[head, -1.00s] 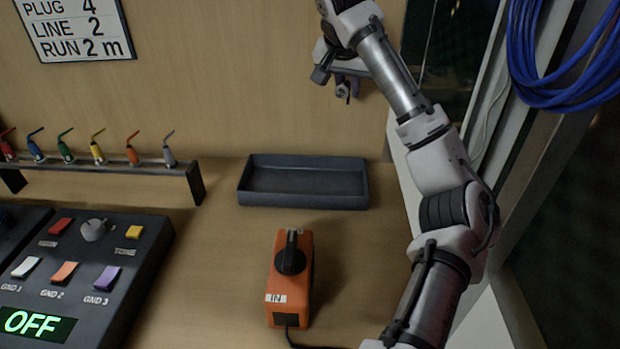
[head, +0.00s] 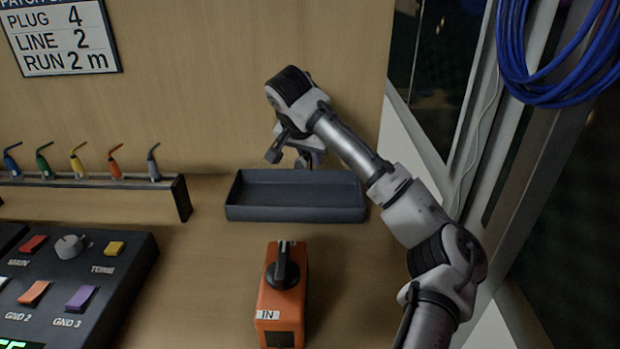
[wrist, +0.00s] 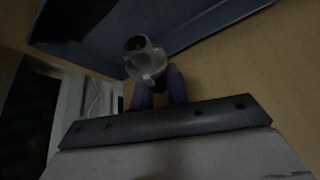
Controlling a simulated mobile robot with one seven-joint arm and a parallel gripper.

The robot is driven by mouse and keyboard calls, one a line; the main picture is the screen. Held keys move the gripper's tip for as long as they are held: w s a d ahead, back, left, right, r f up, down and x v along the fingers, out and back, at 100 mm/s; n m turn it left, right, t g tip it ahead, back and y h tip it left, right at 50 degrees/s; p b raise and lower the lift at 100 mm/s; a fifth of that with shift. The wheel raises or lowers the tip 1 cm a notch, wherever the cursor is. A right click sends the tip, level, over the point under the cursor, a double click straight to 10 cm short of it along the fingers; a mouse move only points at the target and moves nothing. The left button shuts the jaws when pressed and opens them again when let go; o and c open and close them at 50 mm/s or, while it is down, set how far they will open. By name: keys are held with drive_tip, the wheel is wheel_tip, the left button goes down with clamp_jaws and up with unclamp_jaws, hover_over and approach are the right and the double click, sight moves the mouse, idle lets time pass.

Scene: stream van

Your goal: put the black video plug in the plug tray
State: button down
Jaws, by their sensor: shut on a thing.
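The plug tray (head: 240,211) is a shallow dark grey-blue rectangular tray on the wooden bench, and it looks empty in the head view. Its wall also shows at the top of the wrist view (wrist: 75,45). My gripper (head: 305,160) is low at the back edge of the tray. In the wrist view its fingers (wrist: 160,88) are shut on the video plug (wrist: 145,57). The plug's silver metal end points away from the fingers and overlaps the tray's rim in that view. Its black body is mostly hidden between the fingers. I cannot tell its exact height over the tray.
An orange box with a black knob (head: 284,270) stands just in front of the tray. A rack with several coloured plugs (head: 90,182) and a dark control panel (head: 80,265) are to the left. The wooden back wall (head: 200,80) rises behind.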

sight(304, 157)
drive_tip(key=shift+f, duration=2.85)
drive_tip(key=shift+f, duration=0.1)
drive_tip(key=c, duration=1.4)
unclamp_jaws()
drive_tip(key=shift+o, duration=0.2)
drive_tip(key=shift+r, duration=0.2)
drive_tip(key=v, duration=1.2)
drive_tip(key=shift+f, duration=0.1)
